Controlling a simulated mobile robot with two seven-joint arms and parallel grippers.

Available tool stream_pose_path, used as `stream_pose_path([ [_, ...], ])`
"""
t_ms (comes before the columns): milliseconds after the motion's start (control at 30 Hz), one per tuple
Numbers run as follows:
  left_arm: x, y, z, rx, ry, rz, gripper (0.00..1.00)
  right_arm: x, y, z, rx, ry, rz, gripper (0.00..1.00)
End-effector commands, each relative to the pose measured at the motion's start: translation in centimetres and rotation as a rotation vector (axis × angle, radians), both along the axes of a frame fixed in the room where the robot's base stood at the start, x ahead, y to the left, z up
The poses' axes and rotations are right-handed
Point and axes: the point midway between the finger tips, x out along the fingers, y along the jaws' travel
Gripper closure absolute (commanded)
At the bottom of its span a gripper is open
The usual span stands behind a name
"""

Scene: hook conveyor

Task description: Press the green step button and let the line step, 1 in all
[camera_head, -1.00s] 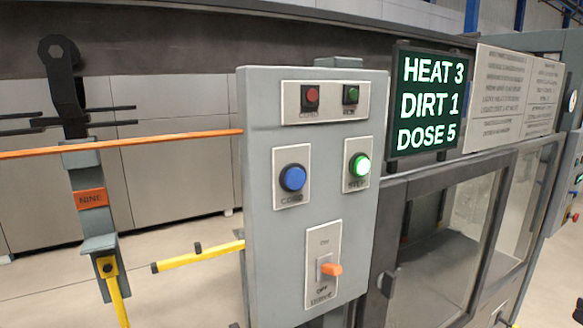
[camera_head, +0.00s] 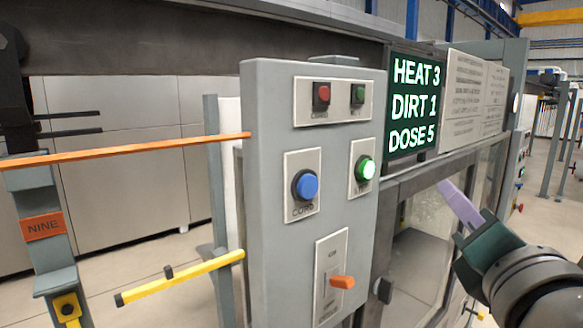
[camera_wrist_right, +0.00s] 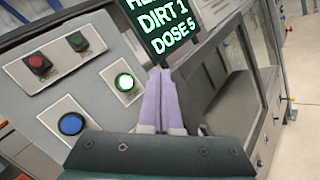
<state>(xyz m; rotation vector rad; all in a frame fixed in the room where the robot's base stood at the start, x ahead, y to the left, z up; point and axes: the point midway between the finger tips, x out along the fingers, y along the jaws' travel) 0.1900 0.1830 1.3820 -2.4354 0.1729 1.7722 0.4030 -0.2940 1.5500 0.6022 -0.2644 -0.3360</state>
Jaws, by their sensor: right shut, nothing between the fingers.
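The green step button (camera_head: 366,169) is lit and sits on the right side of the grey control panel (camera_head: 270,240). It also shows in the right wrist view (camera_wrist_right: 126,83), up and left of my fingertips. My right gripper (camera_head: 447,186) is shut and empty, to the right of the panel and apart from the button. Its pale purple fingers (camera_wrist_right: 160,85) lie together in the wrist view. My left gripper is in neither view.
The panel also has a blue button (camera_head: 306,186), small red (camera_head: 321,96) and green (camera_head: 358,94) buttons, and an orange switch (camera_head: 342,282). A display (camera_head: 415,105) reads HEAT 3, DIRT 1, DOSE 5. An orange bar (camera_head: 120,151) and yellow bar (camera_head: 185,278) are at left.

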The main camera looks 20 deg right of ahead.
Motion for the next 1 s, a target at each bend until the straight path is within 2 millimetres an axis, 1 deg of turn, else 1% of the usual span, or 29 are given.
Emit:
stream_pose_path([
  [167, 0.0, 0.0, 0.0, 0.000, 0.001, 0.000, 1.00, 1.3, 0.5, 0.0, 0.003, -0.002, 0.000, 1.00],
  [400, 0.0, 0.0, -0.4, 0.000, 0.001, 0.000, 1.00, 4.5, 1.9, 0.0, 0.005, -0.004, 0.000, 1.00],
  [600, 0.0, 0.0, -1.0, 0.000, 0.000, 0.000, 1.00, 6.7, 2.8, -0.1, 0.005, -0.004, 0.000, 1.00],
  [800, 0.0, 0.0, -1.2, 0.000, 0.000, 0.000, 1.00, 7.8, 3.2, 0.0, 0.003, -0.001, -0.001, 1.00],
  [1000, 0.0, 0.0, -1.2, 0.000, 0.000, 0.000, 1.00, 8.0, 3.3, 0.0, 0.003, -0.001, 0.000, 1.00],
])
